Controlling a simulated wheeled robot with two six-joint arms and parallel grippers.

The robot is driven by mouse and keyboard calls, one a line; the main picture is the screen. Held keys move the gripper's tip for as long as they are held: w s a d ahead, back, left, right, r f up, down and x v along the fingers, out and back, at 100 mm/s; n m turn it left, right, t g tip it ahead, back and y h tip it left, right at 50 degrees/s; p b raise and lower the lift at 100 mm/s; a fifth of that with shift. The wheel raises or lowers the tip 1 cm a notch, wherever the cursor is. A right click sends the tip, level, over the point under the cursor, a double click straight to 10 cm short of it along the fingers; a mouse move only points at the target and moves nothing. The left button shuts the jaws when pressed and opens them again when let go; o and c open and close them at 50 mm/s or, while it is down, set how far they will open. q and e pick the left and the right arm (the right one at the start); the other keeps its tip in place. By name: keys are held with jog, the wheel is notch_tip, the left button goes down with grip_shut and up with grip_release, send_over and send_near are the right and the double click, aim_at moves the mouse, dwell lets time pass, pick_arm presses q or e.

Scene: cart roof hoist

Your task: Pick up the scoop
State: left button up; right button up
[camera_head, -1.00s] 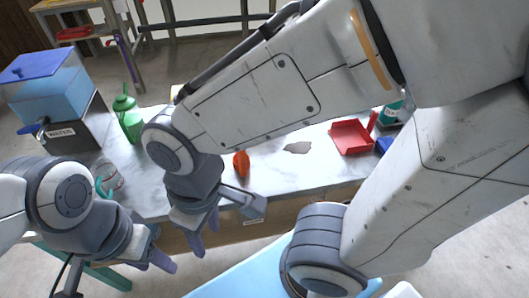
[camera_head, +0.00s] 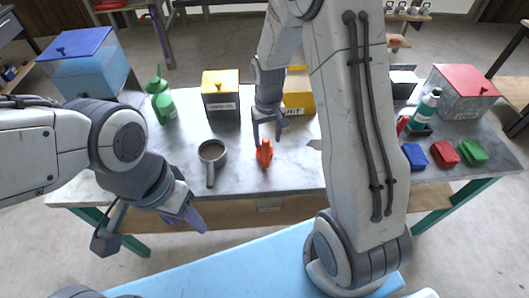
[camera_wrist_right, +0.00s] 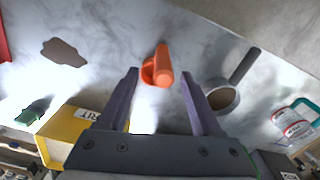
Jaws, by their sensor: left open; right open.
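A small orange scoop (camera_head: 264,153) stands on the grey worktop near its middle. My right gripper (camera_head: 268,134) is open just behind and above it in the head view. In the right wrist view the scoop (camera_wrist_right: 157,68) shows between and just beyond the open fingertips (camera_wrist_right: 159,76), with none of the fingers seen closed on it. My left gripper (camera_head: 190,216) is open and empty in front of the worktop's front edge, at the left.
A dark round pan with a handle (camera_head: 212,152) is left of the scoop. A green bottle (camera_head: 161,98), a yellow-topped box (camera_head: 220,92) and a blue-lidded bin (camera_head: 82,60) stand further left. Blue (camera_head: 414,156), red (camera_head: 444,153) and green (camera_head: 474,151) pieces lie right.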

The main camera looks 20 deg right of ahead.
aim_at(265, 155)
notch_tip(265, 155, down, 3)
jog(key=shift+s+f, duration=0.1)
jog(key=shift+f, duration=0.05)
jog(key=shift+a+f+p, duration=0.15)
jog(key=shift+f+p, duration=0.3)
jog(key=shift+f, duration=0.9)
jog(key=shift+a+f+p, duration=0.1)
jog(key=shift+f+p, duration=0.3)
jog(key=shift+f, duration=0.9)
jog(key=shift+c, duration=0.3)
grip_shut()
